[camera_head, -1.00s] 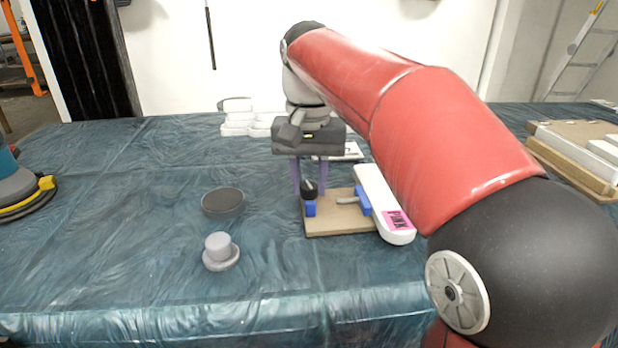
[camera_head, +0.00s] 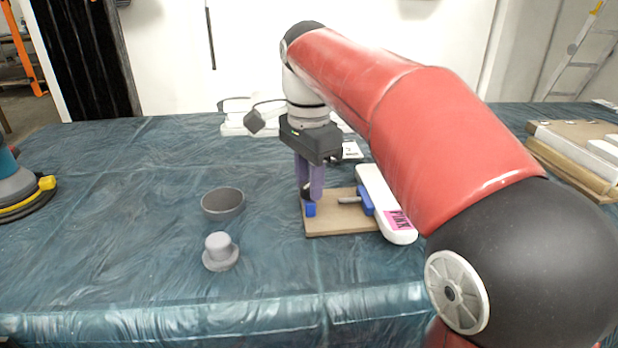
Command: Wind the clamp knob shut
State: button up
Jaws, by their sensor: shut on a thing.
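The clamp sits on a brown board (camera_head: 340,222) and has two blue parts, one at the left (camera_head: 310,210) and one at the right (camera_head: 366,201). A short grey rod (camera_head: 348,200) reaches left from the right blue part. The dark clamp knob (camera_head: 305,193) shows only partly at the left blue part, mostly hidden by my fingers. My gripper (camera_head: 311,196) points down with its purple fingers around the knob, shut on it. A white bar (camera_head: 374,188) with a pink label lies along the right of the clamp, touching or very near it.
A dark grey bowl (camera_head: 222,203) and a grey knobbed piece (camera_head: 220,251) stand left of the board. White moulded pieces (camera_head: 235,123) lie behind. A sander-like tool (camera_head: 20,190) is at far left, stacked boards (camera_head: 578,155) at far right. The front left of the sheeted table is clear.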

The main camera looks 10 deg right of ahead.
jog(key=shift+m, duration=1)
jog(key=o, duration=1)
notch_tip(320, 180, up, 8)
jog(key=shift+f, duration=0.1)
